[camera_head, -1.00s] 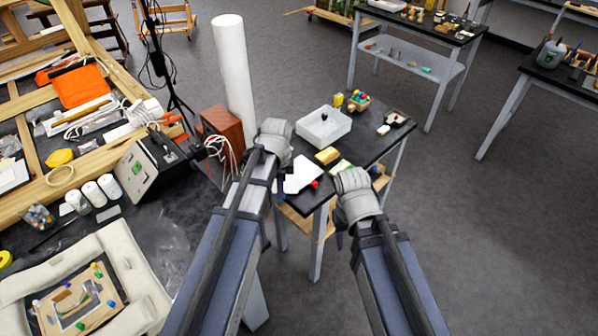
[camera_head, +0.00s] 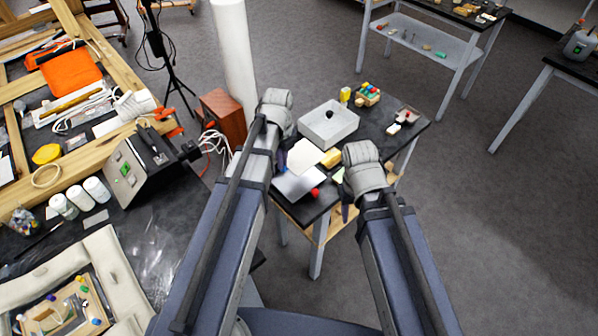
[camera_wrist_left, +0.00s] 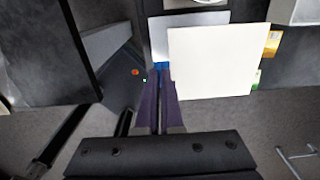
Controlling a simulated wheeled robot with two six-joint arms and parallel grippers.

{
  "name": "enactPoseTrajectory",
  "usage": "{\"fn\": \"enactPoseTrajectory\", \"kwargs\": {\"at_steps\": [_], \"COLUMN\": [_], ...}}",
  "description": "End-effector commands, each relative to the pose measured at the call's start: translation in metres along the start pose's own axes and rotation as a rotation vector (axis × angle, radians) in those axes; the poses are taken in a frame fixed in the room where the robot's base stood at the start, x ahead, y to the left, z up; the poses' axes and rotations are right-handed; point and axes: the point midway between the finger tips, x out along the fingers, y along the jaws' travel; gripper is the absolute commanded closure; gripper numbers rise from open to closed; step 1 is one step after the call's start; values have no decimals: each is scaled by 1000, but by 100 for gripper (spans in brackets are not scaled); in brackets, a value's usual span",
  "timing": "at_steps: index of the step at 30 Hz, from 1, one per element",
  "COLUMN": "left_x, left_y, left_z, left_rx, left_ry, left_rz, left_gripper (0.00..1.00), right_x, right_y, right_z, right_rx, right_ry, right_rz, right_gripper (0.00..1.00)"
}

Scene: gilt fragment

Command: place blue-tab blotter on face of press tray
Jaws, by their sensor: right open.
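The cream blotter (camera_head: 305,156) is a flat sheet; in the left wrist view (camera_wrist_left: 218,62) it fills the upper middle, with its blue tab (camera_wrist_left: 158,67) at its left edge. My left gripper (camera_head: 282,161) is shut on the blotter at the tab, its purple fingers (camera_wrist_left: 161,82) close together. The sheet appears raised over the small table. A pale grey flat panel (camera_head: 298,185) lies nearer me, and a white tray (camera_head: 343,123) with a black knob stands beyond. I cannot tell which is the press tray. My right gripper (camera_head: 345,211) is open beside the table's front right, partly hidden.
A yellow block (camera_head: 331,158) and a red knob (camera_head: 315,193) are close to the sheet. Several small items stand at the back of the black table (camera_head: 377,140). A white cylinder (camera_head: 232,65) and brown box (camera_head: 222,115) stand left. Open floor lies right.

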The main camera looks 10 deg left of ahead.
Motion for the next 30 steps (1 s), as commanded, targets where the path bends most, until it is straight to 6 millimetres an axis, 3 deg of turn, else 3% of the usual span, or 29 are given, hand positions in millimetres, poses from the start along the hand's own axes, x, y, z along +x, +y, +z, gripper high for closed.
{"fn": "enactPoseTrajectory", "kwargs": {"at_steps": [5, 16, 24, 30], "left_x": [9, 61, 65, 85], "left_y": [0, 0, 0, 0], "left_z": [0, 0, 0, 0], "left_rx": [-1, -2, -2, -2], "left_ry": [0, 0, 0, 0], "left_rz": [0, 0, 0, 0], "left_gripper": [100, 100, 100, 100], "right_x": [9, 61, 64, 85], "right_y": [-1, -6, -6, -8], "right_z": [0, -4, -4, -5], "right_rx": [0, 2, 2, 2], "right_ry": [0, 0, 0, 0], "right_rz": [0, 0, 0, 0], "right_gripper": [50, 50, 50, 50]}}
